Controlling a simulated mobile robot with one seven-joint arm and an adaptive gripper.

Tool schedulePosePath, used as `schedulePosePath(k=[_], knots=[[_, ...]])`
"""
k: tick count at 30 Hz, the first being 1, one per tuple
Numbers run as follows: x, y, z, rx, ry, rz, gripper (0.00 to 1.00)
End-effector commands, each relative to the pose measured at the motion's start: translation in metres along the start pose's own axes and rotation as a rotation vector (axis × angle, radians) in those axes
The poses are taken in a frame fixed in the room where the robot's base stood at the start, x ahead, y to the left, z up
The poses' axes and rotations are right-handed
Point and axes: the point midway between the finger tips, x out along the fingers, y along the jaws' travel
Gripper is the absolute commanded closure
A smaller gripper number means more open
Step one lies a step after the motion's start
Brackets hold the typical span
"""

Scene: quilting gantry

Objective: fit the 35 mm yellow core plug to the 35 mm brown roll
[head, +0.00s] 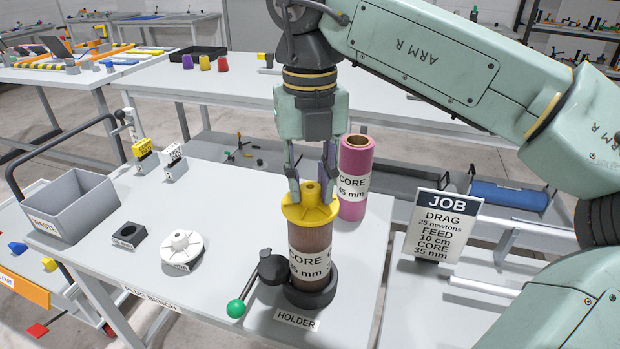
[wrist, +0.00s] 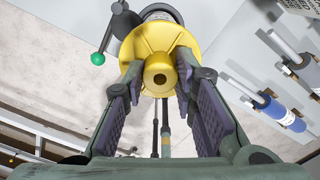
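The yellow core plug (head: 311,209) is on top of the brown roll (head: 311,240), its flange covering the roll's upper end and its hub pointing up. The roll stands upright in the black holder (head: 311,297); its label reads CORE, with the size partly hidden. My gripper (head: 311,196) points down over the plug, with one finger on each side of the hub. In the wrist view the plug (wrist: 158,50) shows between the spread fingers (wrist: 160,75), with gaps beside the hub, so the gripper looks open. Whether the plug is fully seated is hidden under the flange.
A pink roll (head: 354,188) stands close behind to the right. A clamp lever with a green knob (head: 236,308) is beside the holder. A white plug (head: 182,247), a black square ring (head: 129,235) and a waste bin (head: 75,207) are to the left. A JOB sign (head: 441,228) stands right.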

Motion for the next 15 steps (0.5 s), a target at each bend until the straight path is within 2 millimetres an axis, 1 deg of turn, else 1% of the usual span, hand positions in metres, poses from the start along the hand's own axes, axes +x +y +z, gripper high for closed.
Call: schedulePosePath(k=[1, 9, 15], knots=[[-0.0007, 0.0000, 0.0000, 0.000, 0.000, 0.000, 0.70], [-0.0007, 0.0001, 0.0000, 0.000, 0.000, 0.000, 0.52], [-0.0007, 0.0001, 0.0000, 0.000, 0.000, 0.000, 0.52]])
